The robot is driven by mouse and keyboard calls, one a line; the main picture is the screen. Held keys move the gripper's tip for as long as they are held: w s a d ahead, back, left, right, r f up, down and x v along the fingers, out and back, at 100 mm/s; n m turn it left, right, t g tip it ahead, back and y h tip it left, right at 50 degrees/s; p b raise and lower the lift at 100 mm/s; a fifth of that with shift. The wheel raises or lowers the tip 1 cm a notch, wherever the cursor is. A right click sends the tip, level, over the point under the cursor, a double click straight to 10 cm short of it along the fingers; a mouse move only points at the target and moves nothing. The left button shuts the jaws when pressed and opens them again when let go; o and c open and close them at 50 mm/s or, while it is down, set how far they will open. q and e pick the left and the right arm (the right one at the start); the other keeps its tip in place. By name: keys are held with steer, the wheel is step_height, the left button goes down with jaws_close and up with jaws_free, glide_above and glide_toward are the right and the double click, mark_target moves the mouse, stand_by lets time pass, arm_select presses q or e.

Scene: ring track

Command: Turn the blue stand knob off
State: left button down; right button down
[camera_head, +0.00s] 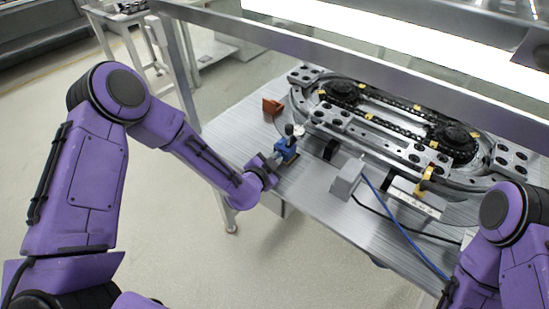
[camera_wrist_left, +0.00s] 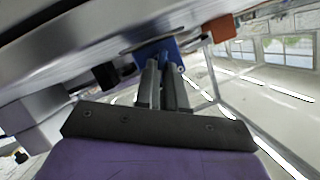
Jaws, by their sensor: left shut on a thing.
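The blue stand (camera_head: 286,150) is a small blue block near the table's left front edge, with a dark and grey knob (camera_head: 290,130) on top. My left gripper (camera_head: 279,157) reaches it from the front left, with its fingers at the blue block. In the left wrist view the two grey fingers (camera_wrist_left: 164,88) are close together and end at the blue stand (camera_wrist_left: 158,52). The part between the fingertips is hidden, so I cannot tell exactly which piece they grip. My right arm shows at the lower right, but its gripper is out of view.
The ring track (camera_head: 385,125) with its black chain fills the back of the table (camera_head: 310,195). An orange-brown block (camera_head: 272,107) stands behind the blue stand. A grey box (camera_head: 347,178) with a blue cable is to the right. A metal frame beam (camera_head: 350,60) crosses above.

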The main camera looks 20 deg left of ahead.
arm_select(q)
steer(key=n, duration=0.1)
steer(key=n+h, duration=0.1)
steer(key=shift+w+a+r+n+g+h, duration=0.2)
steer(key=shift+a+n+g+h, duration=0.1)
steer(key=shift+g, duration=0.1)
steer(key=shift+w+a+f+n+g+h+b, duration=0.1)
steer(key=shift+a+n+g+h+b, duration=0.1)
steer(key=shift+n+h, duration=0.3)
steer(key=shift+a+f+n+g+h+b, duration=0.1)
steer(key=shift+n+h+b, duration=0.1)
steer(key=shift+n, duration=0.5)
steer(key=n+h+b, duration=0.2)
steer(key=n, duration=0.1)
steer(key=shift+w+a+f+g+b, duration=0.1)
steer(key=shift+a+f+g+b, duration=0.1)
steer(key=shift+g+b, duration=0.1)
steer(key=shift+a+n+h+b, duration=0.15)
steer(key=shift+n+h+b, duration=0.65)
steer(key=shift+n+b, duration=0.4)
steer(key=c, duration=1.2)
jaws_free()
